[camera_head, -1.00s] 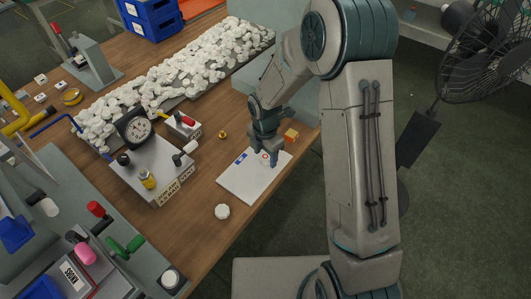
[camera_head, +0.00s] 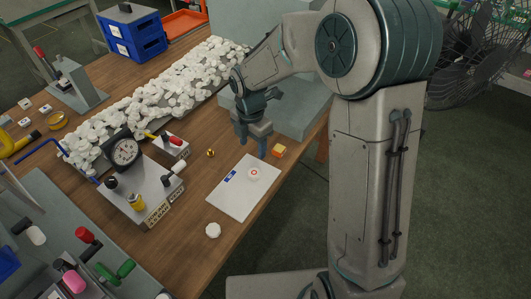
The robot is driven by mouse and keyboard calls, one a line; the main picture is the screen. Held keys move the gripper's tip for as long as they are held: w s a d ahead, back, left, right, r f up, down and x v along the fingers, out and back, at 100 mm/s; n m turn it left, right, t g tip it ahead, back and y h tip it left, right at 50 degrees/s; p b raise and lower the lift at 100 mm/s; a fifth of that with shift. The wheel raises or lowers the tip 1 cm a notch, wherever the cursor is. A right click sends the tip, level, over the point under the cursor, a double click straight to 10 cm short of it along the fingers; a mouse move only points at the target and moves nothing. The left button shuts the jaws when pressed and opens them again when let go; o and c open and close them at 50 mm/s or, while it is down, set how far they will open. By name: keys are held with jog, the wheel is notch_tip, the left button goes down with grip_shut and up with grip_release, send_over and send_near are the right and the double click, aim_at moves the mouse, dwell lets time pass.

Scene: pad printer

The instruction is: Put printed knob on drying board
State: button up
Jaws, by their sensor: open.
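The white drying board (camera_head: 232,201) lies flat on the wooden table near its right edge. A white knob with a red ring-shaped print (camera_head: 254,173) sits on the board near its far right end. My gripper (camera_head: 252,153) is open and empty. It points down just beyond the board's far edge, apart from the knob. Its exact height above the table is hard to tell. A second white knob (camera_head: 213,230) lies on bare table off the board's near edge; I see no print on it.
An orange block (camera_head: 279,151) lies close to the right of my gripper. A small brass piece (camera_head: 210,153) lies left of the board. A grey device with a dial gauge (camera_head: 125,153) and a long heap of white parts (camera_head: 150,98) fill the left. Bare table lies around the board.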

jog(key=s+d+r+m+t, duration=0.1)
jog(key=s+d+r+m, duration=0.4)
jog(key=m, duration=0.8)
jog(key=s+d+r+m+t, duration=0.1)
jog(key=s+d+r+m, duration=0.5)
jog(key=s+m, duration=0.7)
jog(key=shift+s+d+r+t, duration=0.15)
jog(key=shift+s+d+t, duration=0.4)
jog(key=shift+d, duration=0.8)
jog(key=shift+s, duration=0.1)
